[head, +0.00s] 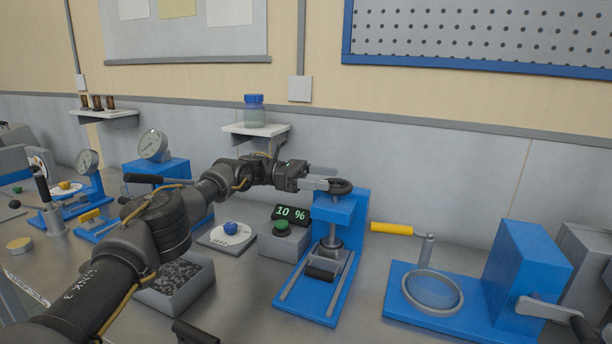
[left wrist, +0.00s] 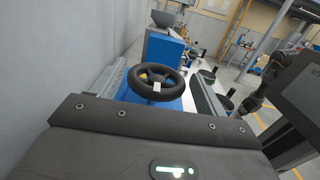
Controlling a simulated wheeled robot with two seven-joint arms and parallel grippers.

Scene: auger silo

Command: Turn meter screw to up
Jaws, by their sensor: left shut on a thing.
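A black handwheel (head: 341,187) sits on top of a blue screw stand (head: 346,212), with a metal screw and a black roller-like part below it. My left gripper (head: 325,184) reaches the wheel from the left and is shut on it. A display (head: 291,214) left of the stand reads 10 %.
A yellow-handled device (head: 392,229) is to the right. A jar (head: 254,110) stands on a wall shelf behind my left arm.

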